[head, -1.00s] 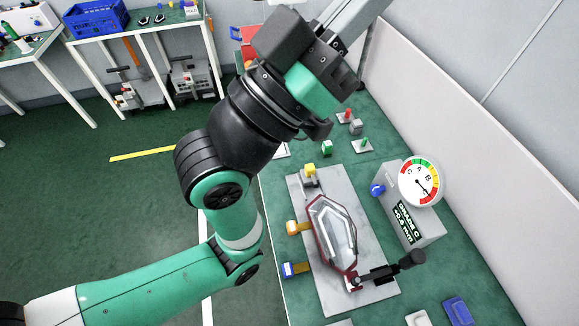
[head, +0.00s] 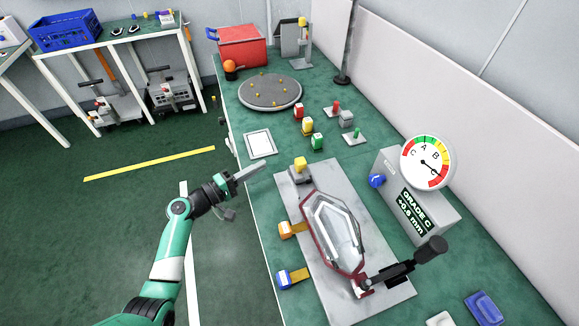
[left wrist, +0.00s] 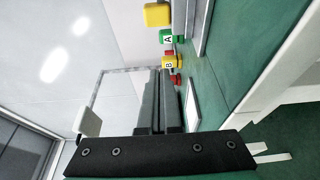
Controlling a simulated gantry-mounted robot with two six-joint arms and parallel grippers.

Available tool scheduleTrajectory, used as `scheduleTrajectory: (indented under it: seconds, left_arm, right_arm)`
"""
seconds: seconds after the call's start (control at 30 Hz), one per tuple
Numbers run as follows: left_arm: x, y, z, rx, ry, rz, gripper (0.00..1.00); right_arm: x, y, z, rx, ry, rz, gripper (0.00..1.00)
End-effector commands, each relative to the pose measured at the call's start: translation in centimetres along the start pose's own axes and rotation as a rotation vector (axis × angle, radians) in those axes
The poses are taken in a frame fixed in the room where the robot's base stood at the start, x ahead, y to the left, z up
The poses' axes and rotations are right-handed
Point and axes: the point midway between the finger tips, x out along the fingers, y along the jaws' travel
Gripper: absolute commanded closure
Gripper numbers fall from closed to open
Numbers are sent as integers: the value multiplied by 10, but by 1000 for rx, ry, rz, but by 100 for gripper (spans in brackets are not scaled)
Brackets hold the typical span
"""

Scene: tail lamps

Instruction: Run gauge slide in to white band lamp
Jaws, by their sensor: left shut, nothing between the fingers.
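The tail lamp (head: 338,232), with a dark red rim and a clear, whitish middle, lies on a grey fixture plate (head: 385,299). Orange (head: 289,229) and blue (head: 290,277) sliding pieces sit along its left side, and a yellow-topped block (head: 300,165) is at its far end. A grey gauge box (head: 424,212) stands to the right; its dial (head: 427,161) needle points to C and its label reads "GRADE C +0.6 mm". A blue knob (head: 377,180) is on its side. My left gripper (head: 252,171) is shut and empty by the bench's left edge, apart from the fixture. My right gripper is not visible.
A black-handled clamp (head: 405,267) stands at the lamp's near end. Red, yellow and green blocks (head: 317,141), a white-framed panel (head: 260,143), a round grey tray (head: 270,92) and a red bin (head: 242,46) lie farther back. Small stands (head: 355,137) are beyond the gauge.

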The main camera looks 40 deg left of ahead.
Motion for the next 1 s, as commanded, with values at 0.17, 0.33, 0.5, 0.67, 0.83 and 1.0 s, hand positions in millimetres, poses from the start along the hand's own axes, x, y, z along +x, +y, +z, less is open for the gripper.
scheduleTrajectory:
  seconds: [0.17, 0.33, 0.5, 0.67, 0.83, 1.0]
  left_arm:
    - [5, 1, 0, 1, -1, 1, 100]
    - [29, 0, 1, 5, -5, 2, 100]
    - [66, -1, 1, 6, -5, 3, 100]
    - [101, -2, 2, 6, -5, 2, 100]
    - [93, 4, 26, 5, -3, 0, 100]
    - [89, 3, 38, 5, -3, 1, 100]
  right_arm:
    - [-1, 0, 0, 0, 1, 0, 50]
    - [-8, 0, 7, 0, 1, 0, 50]
    - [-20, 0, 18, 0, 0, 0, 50]
    - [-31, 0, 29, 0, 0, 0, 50]
    - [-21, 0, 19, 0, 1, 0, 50]
    - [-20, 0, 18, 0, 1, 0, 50]
